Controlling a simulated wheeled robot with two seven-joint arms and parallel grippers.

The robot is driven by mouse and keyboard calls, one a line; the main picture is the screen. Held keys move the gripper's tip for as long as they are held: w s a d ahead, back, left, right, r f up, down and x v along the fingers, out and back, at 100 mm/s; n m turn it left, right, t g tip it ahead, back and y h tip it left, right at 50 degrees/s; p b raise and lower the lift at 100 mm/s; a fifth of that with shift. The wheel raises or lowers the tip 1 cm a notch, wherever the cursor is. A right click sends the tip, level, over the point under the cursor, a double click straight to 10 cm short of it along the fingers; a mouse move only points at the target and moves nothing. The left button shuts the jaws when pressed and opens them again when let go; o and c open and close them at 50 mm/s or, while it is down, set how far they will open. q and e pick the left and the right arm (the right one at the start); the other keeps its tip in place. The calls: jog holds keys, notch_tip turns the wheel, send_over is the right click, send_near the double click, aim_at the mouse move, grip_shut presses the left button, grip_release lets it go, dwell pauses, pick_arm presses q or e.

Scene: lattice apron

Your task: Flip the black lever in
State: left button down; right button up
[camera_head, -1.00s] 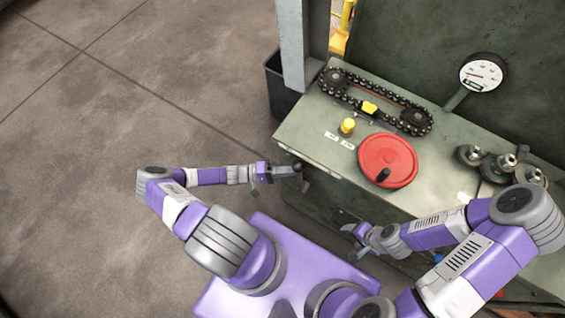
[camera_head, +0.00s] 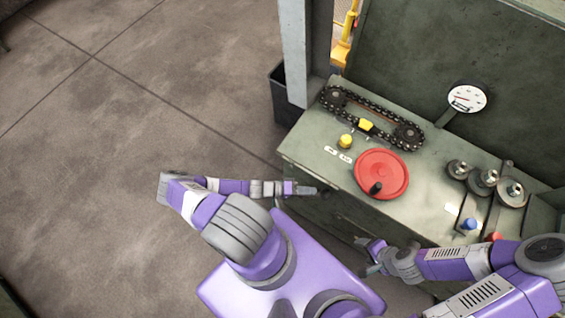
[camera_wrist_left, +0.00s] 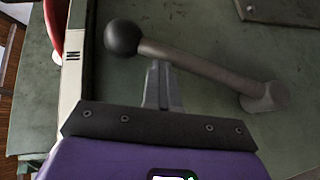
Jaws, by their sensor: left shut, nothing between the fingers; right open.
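The black lever shows in the left wrist view as a round black knob (camera_wrist_left: 122,37) on a grey arm (camera_wrist_left: 195,66), with its pivot (camera_wrist_left: 264,97) at the right on a green panel. My left gripper (camera_wrist_left: 160,72) is shut and empty. Its fingertips are just beside the lever arm near the knob; I cannot tell whether they touch it. In the head view my left gripper (camera_head: 308,190) is at the near left side of the green machine, and the lever cannot be made out there. My right gripper (camera_head: 367,256) is open in front of the machine, away from the lever.
On the green machine top (camera_head: 310,125) are a red handwheel (camera_head: 385,168), a yellow button (camera_head: 345,141), a chain drive (camera_head: 375,108), a gauge (camera_head: 467,98) and several pulleys (camera_head: 487,180). A grey post (camera_head: 295,50) and dark bin (camera_head: 283,95) stand behind left. The floor at left is clear.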

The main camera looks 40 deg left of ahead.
pick_arm(q)
jog(key=shift+d, duration=0.45)
jog(key=s+a+r, duration=0.5)
jog(key=s+a, duration=0.1)
jog(key=a, duration=0.5)
jog(key=shift+s, duration=0.3)
jog(key=d+r+m+g+y+b, duration=0.2)
jog(key=d+m+g+y, duration=0.2)
jog(key=d, duration=1.4)
jog(key=shift+w+d+g+y, duration=0.25)
jog(key=shift+g+y, duration=1.35)
jog(key=shift+g, duration=1.6)
